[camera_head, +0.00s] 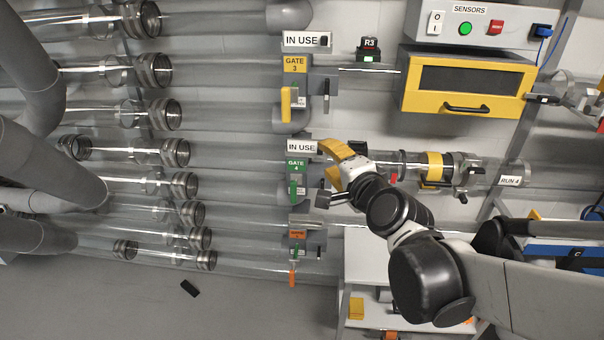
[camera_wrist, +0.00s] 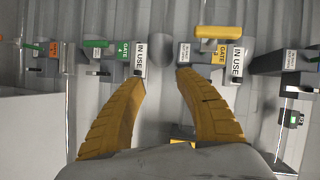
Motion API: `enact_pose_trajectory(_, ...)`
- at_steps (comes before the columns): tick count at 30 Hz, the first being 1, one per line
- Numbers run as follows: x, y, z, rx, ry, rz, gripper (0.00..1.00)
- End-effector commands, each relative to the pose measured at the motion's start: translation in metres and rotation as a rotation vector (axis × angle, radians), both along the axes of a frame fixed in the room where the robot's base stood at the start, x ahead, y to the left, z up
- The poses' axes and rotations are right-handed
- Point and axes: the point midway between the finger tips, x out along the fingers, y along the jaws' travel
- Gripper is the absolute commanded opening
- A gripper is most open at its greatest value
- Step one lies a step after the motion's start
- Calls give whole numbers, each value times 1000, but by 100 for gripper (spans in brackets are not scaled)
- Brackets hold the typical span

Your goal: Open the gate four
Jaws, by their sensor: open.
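Gate four's unit (camera_head: 297,166) carries a green GATE 4 label and a white IN USE sign (camera_head: 302,147) on the tube wall in the head view. Its green handle (camera_head: 292,188) hangs below the label. In the wrist view the handle (camera_wrist: 96,44) and the GATE 4 label (camera_wrist: 122,51) lie ahead, left of centre. My gripper (camera_head: 327,160) is open beside the unit's right side, its yellow fingers spread. In the wrist view nothing is between the fingertips (camera_wrist: 160,76); the left one appears close to the IN USE sign. Whether it touches is unclear.
Gate three (camera_head: 295,65) with its yellow handle (camera_head: 286,104) is above gate four. An orange-labelled gate (camera_head: 297,235) is below. A yellow-fronted box (camera_head: 466,80) and the clear RUN 4 tube (camera_head: 475,172) are at right. A white shelf (camera_head: 368,270) stands under my arm.

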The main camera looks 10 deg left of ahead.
Motion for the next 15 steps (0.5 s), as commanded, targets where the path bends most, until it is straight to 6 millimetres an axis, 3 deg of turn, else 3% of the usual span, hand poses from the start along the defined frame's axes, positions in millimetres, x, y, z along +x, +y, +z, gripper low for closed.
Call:
enact_pose_trajectory(3,34,40,0,330,11,-53,40)
enact_pose_trajectory(8,64,77,-28,805,73,-150,40)
enact_pose_trajectory(11,73,92,-64,1089,132,-220,40)
enact_pose_trajectory(15,72,104,-128,1430,216,-329,40)
